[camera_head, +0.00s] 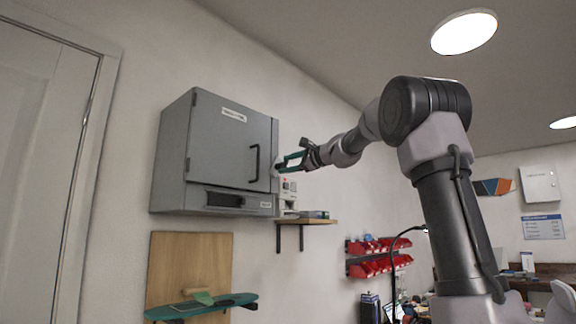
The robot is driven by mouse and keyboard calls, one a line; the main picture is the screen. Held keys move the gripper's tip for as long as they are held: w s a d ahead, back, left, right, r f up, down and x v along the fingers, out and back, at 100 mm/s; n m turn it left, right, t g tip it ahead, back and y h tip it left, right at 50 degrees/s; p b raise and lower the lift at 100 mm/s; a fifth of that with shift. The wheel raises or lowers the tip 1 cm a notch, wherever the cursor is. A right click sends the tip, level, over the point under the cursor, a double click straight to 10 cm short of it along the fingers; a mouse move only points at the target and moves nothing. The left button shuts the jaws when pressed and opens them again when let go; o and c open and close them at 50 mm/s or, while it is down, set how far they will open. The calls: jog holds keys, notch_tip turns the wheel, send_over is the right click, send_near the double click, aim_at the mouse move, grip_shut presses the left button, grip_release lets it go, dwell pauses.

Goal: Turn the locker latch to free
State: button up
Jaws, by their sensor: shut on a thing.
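The grey locker (225,150) hangs on the wall left of centre, its door closed. A dark bar handle (254,162) stands on the right part of the door. My gripper (279,168), with green-edged fingers, reaches in from the right to the locker's right front edge. It is shut on a small pale part there, which looks like the locker latch (275,171). The fingers cover much of it, and how far it is turned cannot be made out at this size.
Below the gripper, a white device (288,193) stands by a small wooden shelf (305,221). A wooden panel (188,262) with a green skateboard deck (200,306) is under the locker. Red bins (378,246) hang further right. A door (45,170) is at far left.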

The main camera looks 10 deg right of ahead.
jog(key=n, duration=0.5)
jog(key=shift+f, duration=0.15)
dwell(0.6)
jog(key=o, duration=1.4)
jog(key=v, duration=1.1)
jog(key=shift+a, duration=0.1)
